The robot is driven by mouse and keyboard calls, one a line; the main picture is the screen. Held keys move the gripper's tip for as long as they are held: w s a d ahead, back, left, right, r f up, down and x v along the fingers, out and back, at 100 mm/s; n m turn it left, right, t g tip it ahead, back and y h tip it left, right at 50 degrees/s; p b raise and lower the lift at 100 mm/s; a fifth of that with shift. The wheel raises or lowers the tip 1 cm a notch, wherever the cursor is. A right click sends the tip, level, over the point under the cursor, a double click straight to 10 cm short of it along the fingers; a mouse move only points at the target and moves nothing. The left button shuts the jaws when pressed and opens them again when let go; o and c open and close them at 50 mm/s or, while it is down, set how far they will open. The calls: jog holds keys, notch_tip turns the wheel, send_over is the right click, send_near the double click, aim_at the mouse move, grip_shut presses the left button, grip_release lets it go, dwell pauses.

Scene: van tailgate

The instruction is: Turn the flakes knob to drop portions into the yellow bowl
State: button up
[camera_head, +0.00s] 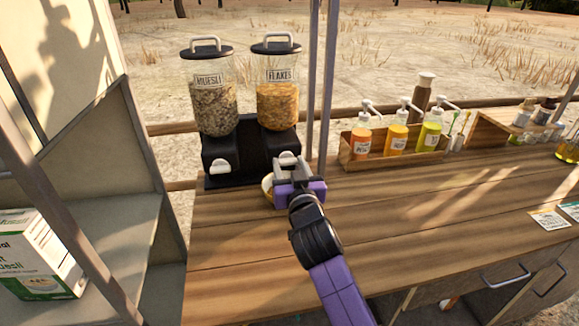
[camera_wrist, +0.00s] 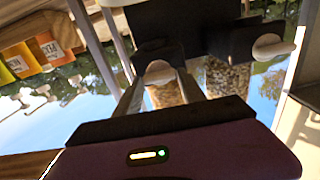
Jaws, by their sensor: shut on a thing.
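The flakes dispenser (camera_head: 277,104) is a clear hopper of orange flakes on a black base. Its white knob (camera_head: 287,157) faces the counter's front and also shows between my fingers in the wrist view (camera_wrist: 158,72). My purple gripper (camera_head: 289,166) is at this knob, with one finger on each side, shut on it. The yellow bowl (camera_head: 267,187) stands under the flakes outlet. Only its left edge shows; my gripper hides the rest and its contents.
The muesli dispenser (camera_head: 213,108) stands just left, its white knob (camera_head: 221,166) free. A metal post rises right of the flakes hopper. A wooden box (camera_head: 385,155) of pump bottles stands further right. The wooden counter (camera_head: 400,205) is clear in front.

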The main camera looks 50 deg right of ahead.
jog(key=shift+f, duration=0.1)
jog(key=m+b, duration=0.4)
jog(key=shift+f+b, duration=0.15)
jog(key=shift+b, duration=0.2)
jog(key=shift+s+d+m+b, duration=0.1)
jog(key=shift+m+b, duration=2.55)
jog(key=shift+m, duration=0.75)
jog(key=shift+d+m+b, duration=0.1)
jog(key=shift+m+b, duration=2.5)
jog(key=shift+m, duration=0.8)
jog(key=o, duration=1.4)
jog(key=shift+c, duration=0.2)
